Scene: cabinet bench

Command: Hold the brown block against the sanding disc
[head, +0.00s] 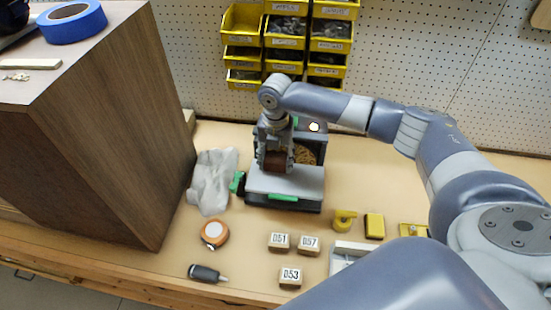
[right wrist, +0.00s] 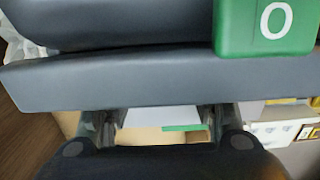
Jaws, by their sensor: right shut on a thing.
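The brown block (head: 275,162) is between the fingers of my right gripper (head: 274,166), which is shut on it. They are over the grey work table (head: 295,182) of the sander, with the block near the left side of the sanding disc (head: 307,154). The tan disc shows partly, behind and to the right of the gripper. I cannot tell whether the block touches it. In the right wrist view, the finger parts (right wrist: 160,122) show at either side, but the block cannot be made out. My left gripper is not in view.
A grey cloth (head: 212,180) lies left of the sander, near a large wooden cabinet (head: 110,130). Yellow bins (head: 285,42) hang behind. A green piece marked "O" (right wrist: 266,25) shows close up.

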